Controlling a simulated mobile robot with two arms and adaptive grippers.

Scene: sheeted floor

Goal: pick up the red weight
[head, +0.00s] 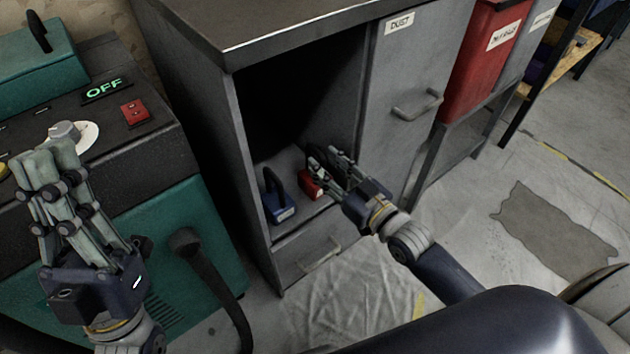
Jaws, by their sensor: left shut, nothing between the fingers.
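The red weight (309,187) sits on the shelf inside the open grey cabinet, to the right of a blue weight (279,208). My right gripper (325,165) reaches into the cabinet opening, and its fingers are at the red weight, partly covering its top and right side. I cannot tell whether the fingers are closed on it. My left gripper (52,150) is at the left, shut and empty, in front of the green machine near its white dial.
The grey cabinet (230,150) has a drawer below the shelf and a door at the right with a handle. A green machine (190,215) with an OFF display, a red switch (136,111) and a black hose (215,280) stands at left. A red bin (485,60) stands at right.

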